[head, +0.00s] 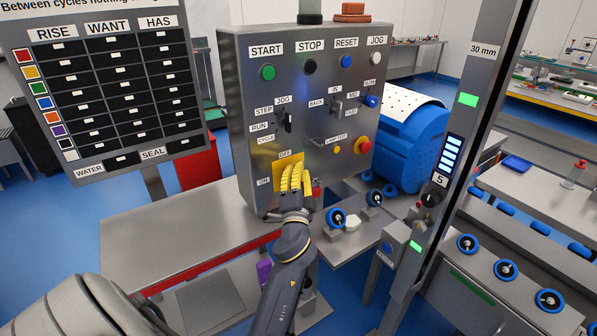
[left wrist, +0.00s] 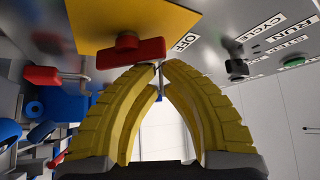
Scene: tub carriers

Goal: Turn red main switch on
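The control panel (head: 330,140) has a yellow switch plate (head: 278,184) low on its left, with OFF above and ON to its left. In the left wrist view, the red main switch handle (left wrist: 138,50) stands out from the yellow plate (left wrist: 100,22), its long end pointing toward the OFF label (left wrist: 185,42). My left gripper (head: 296,172) is in front of the plate and hides the red handle in the head view. In the left wrist view, its yellow fingertips (left wrist: 160,66) come together empty just beside the handle's end; contact is unclear. My right gripper is not in view.
Above are the run selector (head: 288,122) and several buttons. A red mushroom button (head: 363,145) is at the panel's right. Blue-rimmed valves (head: 337,218) stand on a bench right of my left wrist. The grey table (head: 170,240) at left is mostly clear.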

